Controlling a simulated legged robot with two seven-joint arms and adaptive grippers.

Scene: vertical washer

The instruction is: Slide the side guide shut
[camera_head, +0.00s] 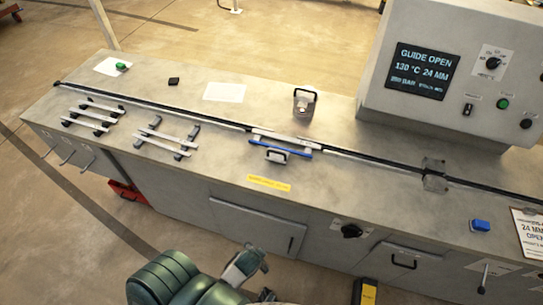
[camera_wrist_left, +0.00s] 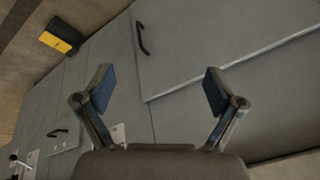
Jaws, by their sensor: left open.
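The side guide (camera_head: 281,147) is a short blue and white bar on the grey machine top, along the front of the long dark slot. A small dark-framed handle (camera_head: 277,156) sits on its near side. The display (camera_head: 423,72) reads "GUIDE OPEN", 130 °C and 24 MM. My left gripper (camera_head: 262,272) is low in front of the machine, below and nearer than the guide, and clear of it. In the left wrist view, its two fingers (camera_wrist_left: 160,90) are spread with nothing between them, facing the grey front panels. My right gripper is out of view.
A block with a black handle (camera_head: 304,103) stands behind the guide. Pale bars on dark supports (camera_head: 168,142) lie to the left. A clear bracket (camera_head: 435,175) straddles the slot on the right. A blue button (camera_head: 480,225) and a black knob (camera_head: 351,231) are at the front right.

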